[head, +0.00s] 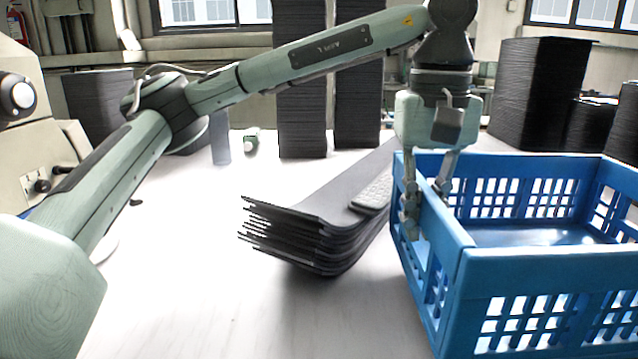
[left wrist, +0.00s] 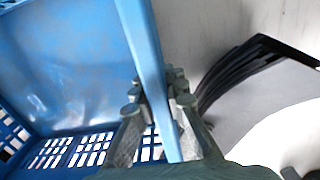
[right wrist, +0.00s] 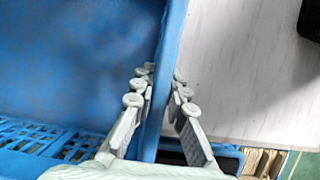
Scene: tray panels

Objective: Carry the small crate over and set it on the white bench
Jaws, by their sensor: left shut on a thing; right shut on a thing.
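The blue crate (head: 545,262) with slotted walls is at the right of the head view, over the white bench (head: 200,300); I cannot tell whether its base touches it. My left gripper (head: 425,212) is shut on the crate's left wall, one finger on each side; the left wrist view shows the wall (left wrist: 150,70) between the fingers (left wrist: 160,105). My right gripper is outside the head view. In the right wrist view its fingers (right wrist: 160,90) are shut on another wall of the crate (right wrist: 170,50). The crate looks empty in the parts I see.
A fanned stack of dark bent panels (head: 325,225) lies close left of the crate, with a grey ribbed piece (head: 373,192) on it. Tall dark stacks (head: 300,80) stand behind, and more (head: 540,95) at the back right. The bench is clear at front left.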

